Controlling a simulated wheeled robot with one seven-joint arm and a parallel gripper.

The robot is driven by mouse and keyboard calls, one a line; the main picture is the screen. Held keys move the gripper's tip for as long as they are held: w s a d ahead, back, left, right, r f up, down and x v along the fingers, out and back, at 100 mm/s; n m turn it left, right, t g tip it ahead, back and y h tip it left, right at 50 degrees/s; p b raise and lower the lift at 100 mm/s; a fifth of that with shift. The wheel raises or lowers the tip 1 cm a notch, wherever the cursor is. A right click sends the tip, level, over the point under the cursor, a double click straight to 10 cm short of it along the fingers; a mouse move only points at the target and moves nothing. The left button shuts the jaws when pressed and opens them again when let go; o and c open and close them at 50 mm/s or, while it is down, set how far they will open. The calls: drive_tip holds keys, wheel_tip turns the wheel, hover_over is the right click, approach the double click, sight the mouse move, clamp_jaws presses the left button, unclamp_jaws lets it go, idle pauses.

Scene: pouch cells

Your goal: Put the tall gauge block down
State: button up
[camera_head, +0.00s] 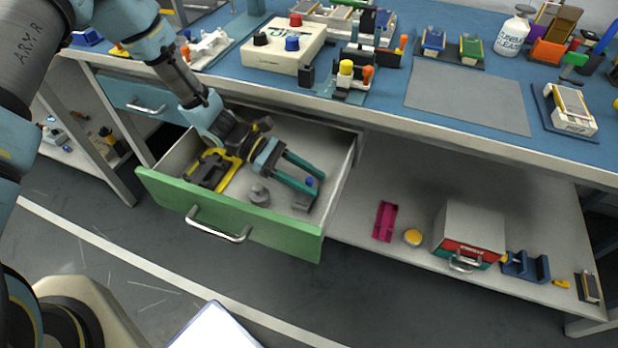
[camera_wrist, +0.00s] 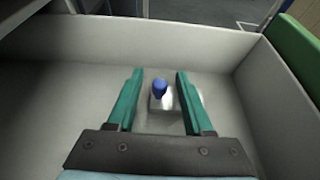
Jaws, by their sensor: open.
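A small grey block with a blue knob on top, which looks like the tall gauge block (camera_wrist: 161,102), stands on the floor of the open drawer. It also shows in the head view (camera_head: 309,182), near the drawer's right end. My gripper (camera_head: 314,184) reaches into the drawer with its two green fingers apart. In the wrist view my gripper (camera_wrist: 160,76) has one finger on each side of the block, with gaps visible between. The block appears upright; whether its base rests fully flat is hard to tell.
The green-fronted drawer (camera_head: 170,193) also holds a yellow and black tool (camera_head: 214,170) and a grey knobbed weight (camera_head: 259,195). The drawer walls are close around my gripper. The blue bench top (camera_head: 390,120) is above, and a lower shelf (camera_head: 350,215) is to the right.

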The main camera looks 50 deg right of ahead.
drive_tip(key=shift+r, duration=0.1)
drive_tip(key=b+v, duration=0.1)
drive_tip(key=v, duration=1)
drive_tip(key=shift+w+a+r, duration=0.2)
drive_tip(key=shift+w+r, duration=0.05)
drive_tip(key=shift+w, duration=0.15)
drive_tip(key=shift+w+a, duration=0.1)
drive_tip(key=w+a+r+m+t+y+p, duration=0.1)
drive_tip(key=w+a+r+t+p, duration=0.2)
drive_tip(key=a+r, duration=0.5)
drive_tip(key=w+a+r+m+t+y+p, duration=0.1)
drive_tip(key=w+a+r+t, duration=0.5)
drive_tip(key=a, duration=1.2)
drive_tip(key=w+a+r+m+t+y+p, duration=0.2)
drive_tip(key=w+a+r+t+p, duration=0.3)
drive_tip(key=a+r, duration=0.5)
drive_tip(key=a, duration=0.3)
drive_tip(key=shift+r+m+t+p, duration=0.3)
drive_tip(key=shift+r+m+p, duration=0.1)
